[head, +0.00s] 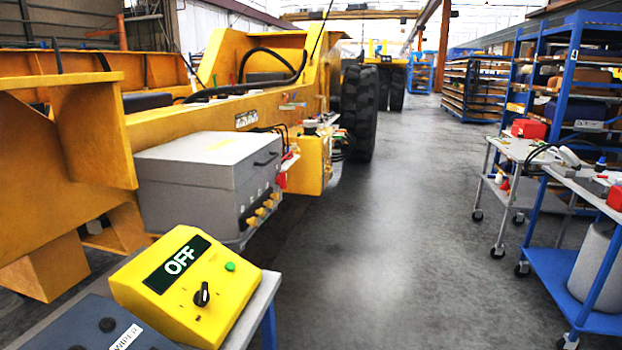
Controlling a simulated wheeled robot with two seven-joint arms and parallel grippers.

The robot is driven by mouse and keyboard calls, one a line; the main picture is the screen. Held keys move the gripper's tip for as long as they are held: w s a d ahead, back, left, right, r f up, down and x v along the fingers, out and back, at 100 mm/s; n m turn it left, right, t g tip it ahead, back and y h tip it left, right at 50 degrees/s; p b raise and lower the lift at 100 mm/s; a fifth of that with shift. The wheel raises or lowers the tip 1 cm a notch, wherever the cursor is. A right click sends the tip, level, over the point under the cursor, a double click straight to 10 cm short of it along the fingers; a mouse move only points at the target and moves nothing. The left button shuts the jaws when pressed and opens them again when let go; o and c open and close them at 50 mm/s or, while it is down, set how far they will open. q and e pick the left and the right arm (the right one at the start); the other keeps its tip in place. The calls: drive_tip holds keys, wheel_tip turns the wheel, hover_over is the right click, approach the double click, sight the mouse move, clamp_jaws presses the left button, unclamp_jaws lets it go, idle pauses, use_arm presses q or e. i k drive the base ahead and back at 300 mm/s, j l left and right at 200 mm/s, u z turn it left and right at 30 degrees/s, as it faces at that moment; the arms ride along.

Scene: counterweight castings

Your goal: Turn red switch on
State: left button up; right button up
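A yellow control box (190,285) sits tilted on a table at the bottom left. I see no switch on this box that is clearly red. A dark grey panel (95,330) with black knobs and a label, partly cut off, lies in front of the box. Neither of my grippers is in view.
A grey metal box (205,165) with a handle and yellow knobs is on the yellow machine (200,110) behind. Grey carts (520,150) with red items and a blue rack (575,75) stand right. The middle floor is clear.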

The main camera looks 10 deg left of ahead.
sight(281, 180)
drive_tip(key=i+l+u, duration=0.1)
drive_tip(key=i+u, duration=0.2)
drive_tip(key=i, duration=0.2)
drive_tip(key=i+l+u, duration=0.2)
drive_tip(key=i+u, duration=0.15)
drive_tip(key=i+l+u, duration=0.3)
drive_tip(key=i, duration=0.25)
